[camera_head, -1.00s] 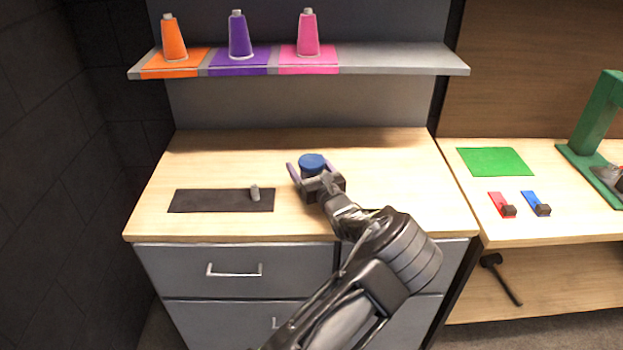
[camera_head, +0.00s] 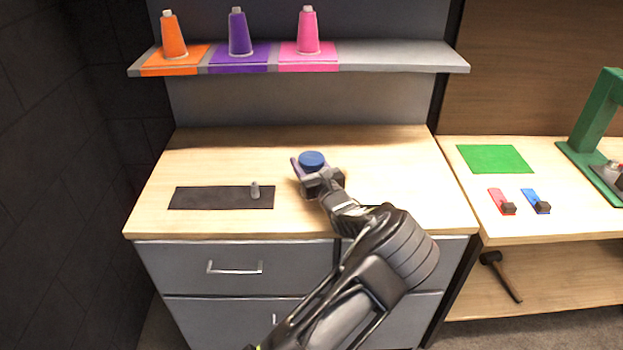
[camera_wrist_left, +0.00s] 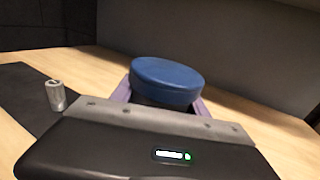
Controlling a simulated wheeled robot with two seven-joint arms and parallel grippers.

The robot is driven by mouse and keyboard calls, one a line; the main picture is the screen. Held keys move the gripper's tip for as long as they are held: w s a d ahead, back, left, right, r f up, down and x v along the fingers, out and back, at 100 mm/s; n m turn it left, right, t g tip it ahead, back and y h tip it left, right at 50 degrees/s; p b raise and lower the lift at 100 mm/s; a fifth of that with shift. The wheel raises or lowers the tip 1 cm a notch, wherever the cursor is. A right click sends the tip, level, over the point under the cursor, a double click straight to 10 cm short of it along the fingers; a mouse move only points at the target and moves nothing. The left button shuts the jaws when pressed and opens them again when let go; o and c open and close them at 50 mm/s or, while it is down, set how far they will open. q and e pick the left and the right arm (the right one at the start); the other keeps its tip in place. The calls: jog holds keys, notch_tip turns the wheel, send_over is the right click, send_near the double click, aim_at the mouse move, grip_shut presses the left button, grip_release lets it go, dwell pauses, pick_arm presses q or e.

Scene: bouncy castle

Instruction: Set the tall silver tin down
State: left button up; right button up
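A blue-topped round container (camera_head: 312,159) stands upright on or just above the wooden counter; its body is mostly hidden, and I cannot tell whether it is silver. My left gripper (camera_head: 309,170) reaches it from the front, with purple fingers on both sides, close against it. The left wrist view shows the blue top (camera_wrist_left: 168,80) between the fingers, above a dark body. A small silver cylinder (camera_head: 255,190) stands upright on the right end of a black mat (camera_head: 215,197); it also shows in the left wrist view (camera_wrist_left: 56,95). My right gripper is not in view.
A shelf (camera_head: 400,59) above holds an orange cone (camera_head: 173,37), a purple cone (camera_head: 239,35) and a pink cone (camera_head: 308,33) on matching squares. The counter's right part is clear. Another bench at right has a green mat (camera_head: 494,159), red and blue pieces and a green stand.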

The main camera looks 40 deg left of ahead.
pick_arm(q)
grip_shut()
notch_tip(320, 180, up, 10)
jog(key=shift+r+b, duration=0.1)
jog(key=shift+b, duration=0.5)
dwell(0.7)
